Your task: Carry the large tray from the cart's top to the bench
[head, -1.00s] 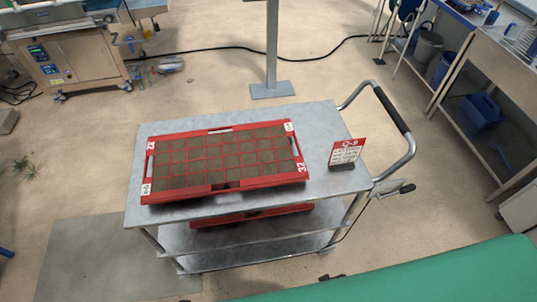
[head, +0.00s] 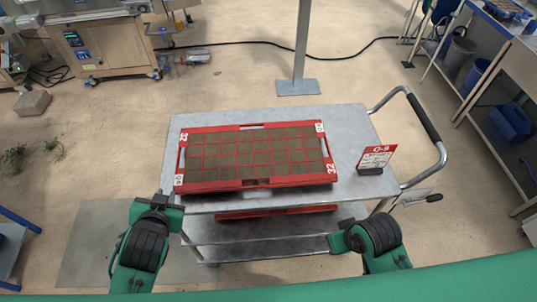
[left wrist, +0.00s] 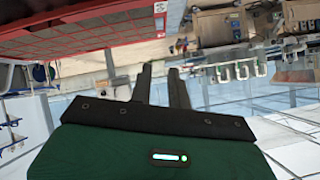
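The large red tray (head: 255,184), its cells filled with brown soil, lies flat on the cart's grey top (head: 350,130). Its edge also shows in the left wrist view (left wrist: 120,42). My left gripper (head: 163,196) is just off the cart's near left corner, close to the tray's left end and apart from it. In the left wrist view its two fingers (left wrist: 163,82) stand apart with nothing between them. My right gripper (head: 338,242) is at the cart's near side, right of the tray and lower; its fingers are not clear. The bench cannot be made out for certain.
Another red tray (head: 275,212) sits on the shelf below. A red-and-white sign (head: 376,158) stands on the cart top at right, beside the push handle (head: 425,120). A grey post (head: 300,50) stands behind the cart. Worktables line the far right.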

